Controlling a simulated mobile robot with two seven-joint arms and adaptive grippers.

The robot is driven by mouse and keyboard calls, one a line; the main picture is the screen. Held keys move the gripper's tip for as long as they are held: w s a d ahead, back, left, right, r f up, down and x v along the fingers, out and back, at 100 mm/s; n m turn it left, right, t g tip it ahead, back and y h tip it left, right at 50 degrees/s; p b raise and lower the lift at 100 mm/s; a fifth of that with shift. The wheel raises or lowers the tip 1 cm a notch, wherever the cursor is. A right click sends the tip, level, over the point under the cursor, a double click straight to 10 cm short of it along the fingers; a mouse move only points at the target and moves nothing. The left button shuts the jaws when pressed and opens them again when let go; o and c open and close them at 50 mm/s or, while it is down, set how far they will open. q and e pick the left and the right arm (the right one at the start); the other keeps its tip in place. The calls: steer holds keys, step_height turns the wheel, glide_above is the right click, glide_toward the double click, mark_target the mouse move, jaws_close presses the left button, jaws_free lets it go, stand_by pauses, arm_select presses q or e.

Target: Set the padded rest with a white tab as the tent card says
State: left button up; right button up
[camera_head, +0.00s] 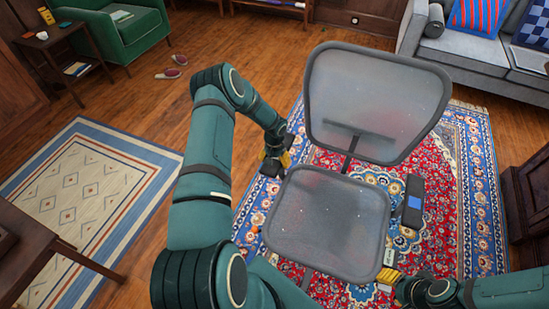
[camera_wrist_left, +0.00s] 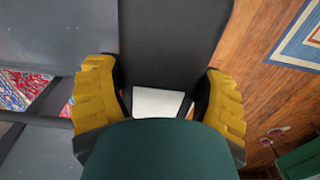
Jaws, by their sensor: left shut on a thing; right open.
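An office chair stands on the rug, with a grey mesh seat (camera_head: 325,225) and a mesh back (camera_head: 375,100). In the left wrist view, the dark padded rest (camera_wrist_left: 172,35) with a white tab (camera_wrist_left: 158,102) lies between the yellow fingers. My left gripper (camera_head: 274,162) is shut on this rest at the chair's left side; in the head view the gripper mostly hides the rest. A second rest (camera_head: 413,200) with a blue patch stands at the chair's right side. My right gripper (camera_head: 392,283) is open near the seat's front right corner.
The chair stands on a red and blue rug (camera_head: 465,195). A grey sofa (camera_head: 480,55) is at the back right, a green armchair (camera_head: 125,30) at the back left. A side table (camera_head: 60,35) holds small items. A dark cabinet (camera_head: 530,205) stands at right.

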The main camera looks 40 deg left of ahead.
arm_select(q)
step_height(320, 180, down, 2)
steer(key=o, duration=1.2)
steer(key=shift+o, duration=0.2)
steer(key=shift+r, duration=0.1)
step_height(320, 180, up, 12)
steer(key=shift+f, duration=0.1)
